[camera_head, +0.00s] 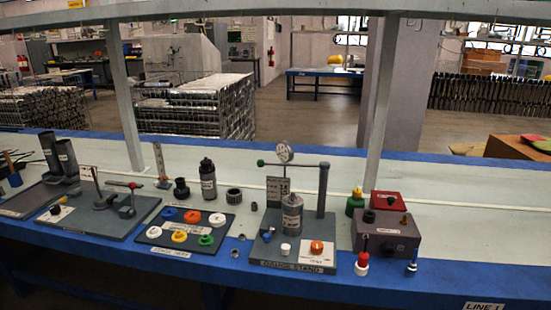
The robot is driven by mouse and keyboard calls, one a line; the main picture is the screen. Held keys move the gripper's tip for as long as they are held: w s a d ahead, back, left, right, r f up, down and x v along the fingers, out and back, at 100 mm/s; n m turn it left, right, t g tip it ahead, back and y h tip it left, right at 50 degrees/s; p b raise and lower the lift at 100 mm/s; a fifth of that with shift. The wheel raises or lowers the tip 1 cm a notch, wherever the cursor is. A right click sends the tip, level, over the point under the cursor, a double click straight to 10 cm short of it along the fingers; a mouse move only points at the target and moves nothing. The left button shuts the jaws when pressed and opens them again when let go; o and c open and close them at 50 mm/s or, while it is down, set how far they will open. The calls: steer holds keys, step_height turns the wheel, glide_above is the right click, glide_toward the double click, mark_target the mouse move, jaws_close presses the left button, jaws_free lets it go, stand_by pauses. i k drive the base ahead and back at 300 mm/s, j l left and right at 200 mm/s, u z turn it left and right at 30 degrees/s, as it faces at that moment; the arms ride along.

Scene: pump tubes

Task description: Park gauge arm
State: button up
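The gauge stand (262,248) is a dark base plate near the front edge of the bench, right of the middle. A dark post (322,190) rises at its back right. The gauge arm (303,165) runs level from the post top to the left and ends in a green knob (261,163). A round white dial gauge (284,152) sits on the arm, above a grey cylindrical pump body (292,213) standing on the plate. A white knob (285,249) and an orange button (316,247) are at the plate's front. My gripper is not in view.
A dark tray (150,234) with coloured rings lies to the left. A dark box (386,238) and a red box (388,201) stand to the right. A second plate with a lever fixture (127,212) is farther left. A bench upright (380,110) rises behind. The bench's right end is largely clear.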

mark_target(285, 146)
steer(key=i+j, duration=0.45)
steer(key=i, duration=0.15)
steer(key=i+j, duration=0.45)
steer(key=i+u, duration=0.05)
steer(key=i, duration=0.05)
